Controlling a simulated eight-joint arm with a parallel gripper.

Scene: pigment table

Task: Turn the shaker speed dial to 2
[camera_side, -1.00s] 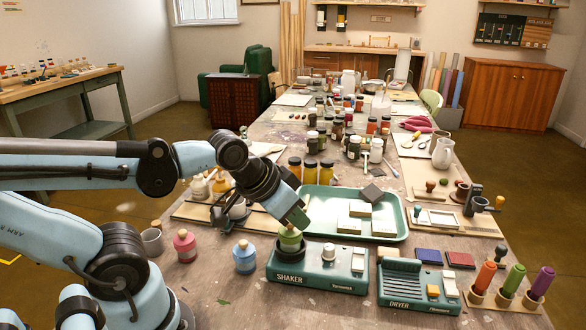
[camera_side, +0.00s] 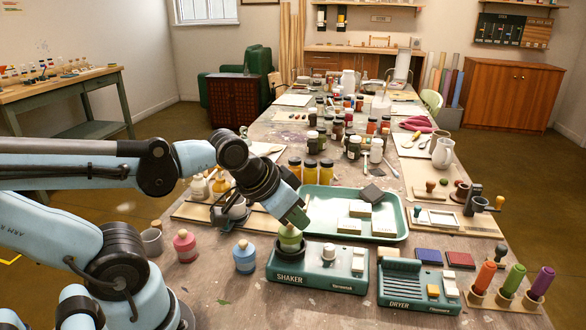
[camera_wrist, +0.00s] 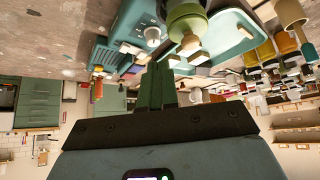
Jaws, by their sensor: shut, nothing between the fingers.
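The green shaker (camera_side: 310,279) stands at the front of the table, with "SHAKER" on its front. Its pale round dial (camera_side: 329,252) is on top, right of the dark cup that holds a green jar (camera_side: 290,239). The dial (camera_wrist: 152,36) also shows in the wrist view, beside the jar (camera_wrist: 186,24). The dial's setting is too small to read. My gripper (camera_side: 302,221) is just above the jar in the side view, left of the dial. In the wrist view its green fingers (camera_wrist: 160,70) are together and empty, apart from the dial. Whether they touch the jar is unclear.
A green dryer (camera_side: 418,288) stands right of the shaker. A green tray (camera_side: 396,236) with pale blocks lies behind it. Blue (camera_side: 245,258) and pink (camera_side: 186,246) jars stand to the left. Wooden-based coloured handles (camera_side: 513,280) are at the right.

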